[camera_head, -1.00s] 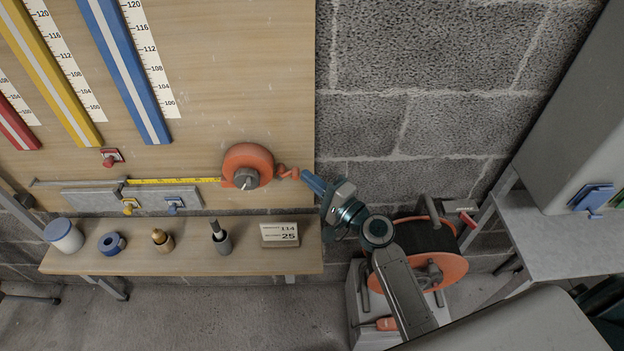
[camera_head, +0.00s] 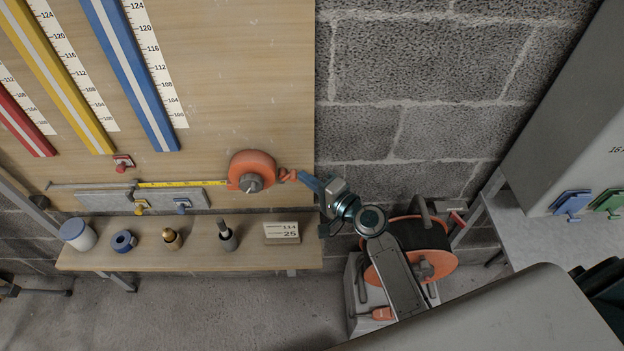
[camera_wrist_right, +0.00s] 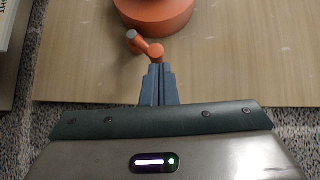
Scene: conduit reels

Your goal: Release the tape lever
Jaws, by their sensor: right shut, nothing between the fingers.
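The orange tape reel (camera_head: 253,165) with a grey hub is mounted on the wooden board, and a yellow tape (camera_head: 185,184) runs left from it. Its small orange lever (camera_head: 283,175) sticks out on the right side. In the right wrist view the lever (camera_wrist_right: 147,46) is a short crank with a grey-tipped end, below the reel (camera_wrist_right: 155,14). My right gripper (camera_head: 303,178) is shut and empty, its tips beside the lever. In the wrist view the closed fingers (camera_wrist_right: 158,72) point at the lever's near end; I cannot tell whether they touch. My left gripper is out of view.
A shelf (camera_head: 200,252) below the board carries a white jar (camera_head: 78,235), a blue ring (camera_head: 124,241), a brass fitting (camera_head: 172,239), a dark-tipped holder (camera_head: 227,238) and a number card (camera_head: 282,232). A black-and-orange reel (camera_head: 425,248) stands behind my right arm.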

